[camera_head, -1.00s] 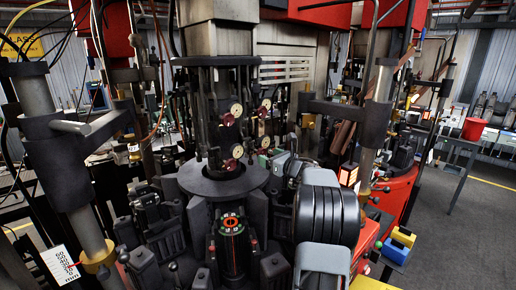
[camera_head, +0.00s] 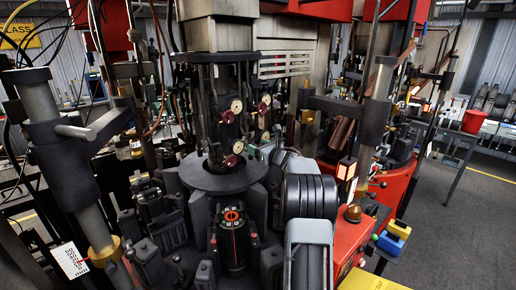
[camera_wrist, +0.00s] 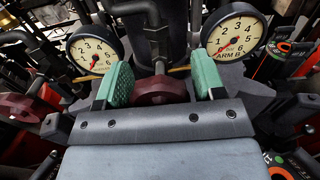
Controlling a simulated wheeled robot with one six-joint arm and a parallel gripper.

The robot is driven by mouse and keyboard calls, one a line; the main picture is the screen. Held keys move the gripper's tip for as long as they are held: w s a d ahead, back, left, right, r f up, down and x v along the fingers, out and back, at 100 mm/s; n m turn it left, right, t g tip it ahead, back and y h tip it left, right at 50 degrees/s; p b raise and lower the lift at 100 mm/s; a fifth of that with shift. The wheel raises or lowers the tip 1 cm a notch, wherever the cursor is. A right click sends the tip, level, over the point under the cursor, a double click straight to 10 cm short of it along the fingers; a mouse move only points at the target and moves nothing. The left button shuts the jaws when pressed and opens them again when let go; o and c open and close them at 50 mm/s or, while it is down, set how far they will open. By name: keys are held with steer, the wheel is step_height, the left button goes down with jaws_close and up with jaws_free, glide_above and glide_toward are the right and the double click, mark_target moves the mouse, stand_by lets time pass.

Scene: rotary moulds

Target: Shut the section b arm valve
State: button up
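My gripper (camera_wrist: 162,78) has two green fingers, spread open. A dark red valve wheel (camera_wrist: 158,91) sits between them, its near side partly hidden by the gripper body; I cannot tell whether the fingers touch it. A round cream gauge marked ARM B (camera_wrist: 235,38) stands beyond the right finger. A second gauge (camera_wrist: 95,50) stands beyond the left finger. In the head view, gauges (camera_head: 236,105) and red wheels (camera_head: 229,160) cluster on the central column. The gripper's pale green end (camera_head: 265,152) is beside them, mostly hidden behind my own arm.
Another dark red wheel (camera_wrist: 28,102) lies to the left in the wrist view. Dark pipes and blocks crowd close around the gripper. A round dark plate (camera_head: 222,178) lies below the column, with black mould units around it. The open floor (camera_head: 465,225) is at the right.

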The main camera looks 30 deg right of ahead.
steer(key=c, duration=0.6)
steer(key=shift+a, duration=0.2)
steer(key=shift+c, duration=0.4)
steer(key=n, duration=1.6)
steer(key=n+p, duration=0.1)
steer(key=n, duration=1.6)
steer(key=shift+d+f, duration=0.1)
steer(key=shift+d, duration=0.1)
steer(key=m, duration=0.4)
steer(key=shift+m, duration=0.4)
